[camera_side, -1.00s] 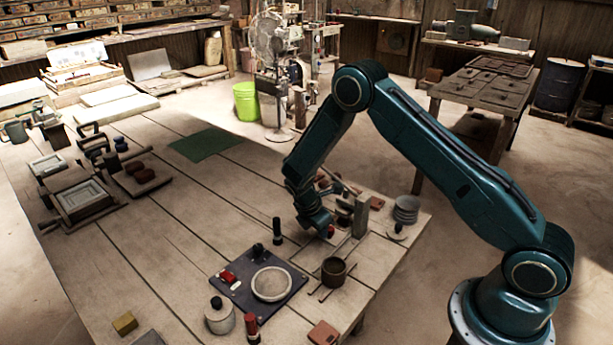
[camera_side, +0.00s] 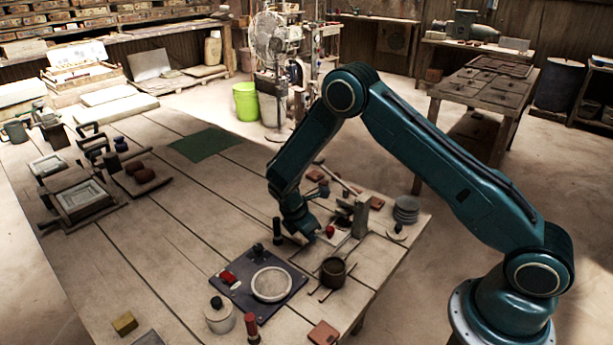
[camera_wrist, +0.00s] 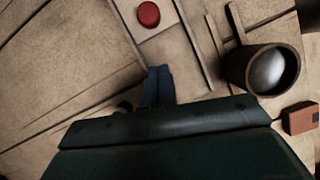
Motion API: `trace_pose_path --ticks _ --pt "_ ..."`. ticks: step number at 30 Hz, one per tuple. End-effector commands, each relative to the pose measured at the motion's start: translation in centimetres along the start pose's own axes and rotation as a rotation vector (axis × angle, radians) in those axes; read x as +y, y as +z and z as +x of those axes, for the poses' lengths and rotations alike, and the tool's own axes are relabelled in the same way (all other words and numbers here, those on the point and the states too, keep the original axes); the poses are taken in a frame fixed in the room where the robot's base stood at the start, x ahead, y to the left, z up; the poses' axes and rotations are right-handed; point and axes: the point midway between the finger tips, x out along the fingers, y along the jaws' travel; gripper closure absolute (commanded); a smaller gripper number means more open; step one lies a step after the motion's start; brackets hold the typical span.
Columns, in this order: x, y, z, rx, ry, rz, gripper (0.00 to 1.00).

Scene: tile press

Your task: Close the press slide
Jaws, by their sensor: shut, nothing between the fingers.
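My gripper (camera_side: 302,240) is low over the right part of the table, with its fingers together and nothing held. In the wrist view its dark fingers (camera_wrist: 159,75) point toward a red round knob (camera_wrist: 148,14) on a pale block, with a gap between them. The knob (camera_side: 330,231) shows just right of my gripper in the side view. Thin rails (camera_wrist: 216,52) run beside the block, near a brown cup (camera_wrist: 236,67). A grey upright part (camera_side: 360,220) stands behind the knob. I cannot tell for sure which part is the press slide.
A dark board with a round pale dish (camera_side: 272,283) lies in front of my gripper. A small black upright cylinder (camera_side: 277,230) stands close to its left. A lidded jar (camera_side: 218,316) is at the front. The middle left of the table is clear around a green mat (camera_side: 206,144).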

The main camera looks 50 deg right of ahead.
Motion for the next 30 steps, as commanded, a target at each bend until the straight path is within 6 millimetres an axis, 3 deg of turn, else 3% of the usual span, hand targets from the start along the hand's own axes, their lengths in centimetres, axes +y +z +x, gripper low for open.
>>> trace_pose_path --ticks 6,15,30 --pt "0.1 0.0 -4.2 0.003 0.005 0.001 1.0" --pt "0.1 0.0 -8.2 0.002 0.004 0.001 1.0" --pt "0.0 0.3 -9.7 0.008 0.007 0.015 1.0"
